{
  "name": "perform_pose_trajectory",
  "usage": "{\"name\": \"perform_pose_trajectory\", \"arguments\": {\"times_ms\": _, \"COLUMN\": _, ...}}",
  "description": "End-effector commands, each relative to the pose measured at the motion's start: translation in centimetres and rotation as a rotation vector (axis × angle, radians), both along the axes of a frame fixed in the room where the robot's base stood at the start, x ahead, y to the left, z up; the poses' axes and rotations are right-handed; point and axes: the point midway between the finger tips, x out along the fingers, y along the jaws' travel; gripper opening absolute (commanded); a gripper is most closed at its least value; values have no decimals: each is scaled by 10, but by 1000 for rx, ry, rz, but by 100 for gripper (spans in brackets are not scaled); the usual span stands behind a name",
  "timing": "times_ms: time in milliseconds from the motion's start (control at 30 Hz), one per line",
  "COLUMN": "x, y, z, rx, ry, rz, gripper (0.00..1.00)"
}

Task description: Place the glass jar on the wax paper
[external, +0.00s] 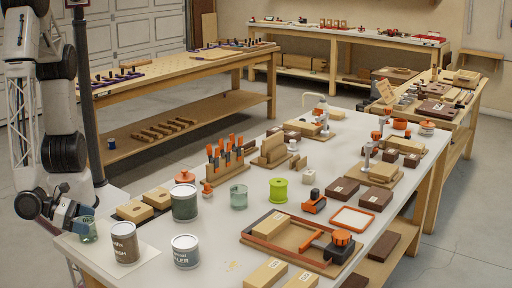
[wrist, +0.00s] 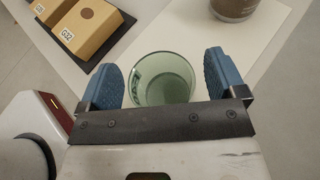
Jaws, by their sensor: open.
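A clear greenish glass jar (external: 88,232) stands upright at the near left end of the bench. In the wrist view the jar (wrist: 165,82) is between the two blue fingers of my gripper (wrist: 162,75), with a gap on each side. My gripper (external: 72,218) is open in the external view, low at the jar. The wax paper (external: 148,254) is a pale sheet under and around the brown can; it also shows in the wrist view (wrist: 262,48). The jar appears to rest on the paper's left part; the gripper partly hides its base.
A brown can (external: 124,243) stands on the paper, with a grey can (external: 186,250) to its right. Wooden blocks (external: 135,211) lie behind. A second glass jar (external: 239,196) stands farther along the bench, near a green spool (external: 278,190). The near left bench edge is close.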

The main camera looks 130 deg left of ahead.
Motion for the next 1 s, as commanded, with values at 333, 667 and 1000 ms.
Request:
{"name": "perform_pose_trajectory", "arguments": {"times_ms": 333, "x": -12, "y": -12, "z": 7, "rx": 0, "ry": 0, "rz": -4, "gripper": 90}}
{"name": "perform_pose_trajectory", "arguments": {"times_ms": 667, "x": -31, "y": -31, "z": 18, "rx": -1, "ry": -1, "rz": -2, "gripper": 90}}
{"name": "perform_pose_trajectory", "arguments": {"times_ms": 1000, "x": -50, "y": -51, "z": 29, "rx": 0, "ry": 0, "rz": -2, "gripper": 90}}
